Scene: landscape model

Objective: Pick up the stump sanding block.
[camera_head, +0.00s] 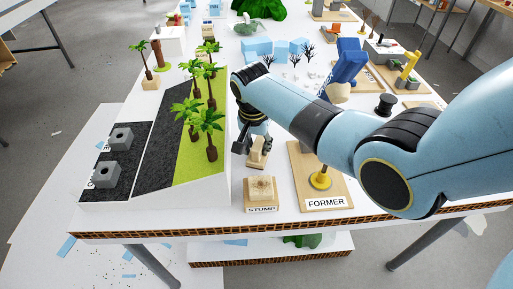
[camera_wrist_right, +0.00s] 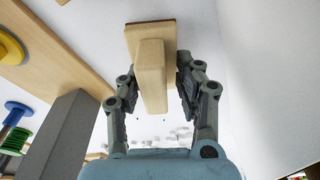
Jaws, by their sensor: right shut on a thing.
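The stump sanding block (camera_head: 258,160) is pale wood with a raised grip and a dark underside edge. My right gripper (camera_head: 254,143) is shut on it, just behind the holder labelled STUMP (camera_head: 262,207). In the right wrist view the sanding block (camera_wrist_right: 151,52) shows its long grip between the two fingers of my right gripper (camera_wrist_right: 153,82). I cannot tell whether the block touches the table or hangs just above it. My left gripper is not in view.
A sloped landscape model (camera_head: 185,150) with palm trees and grey blocks stands close on the left. The table's front edge (camera_head: 300,222) is near.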

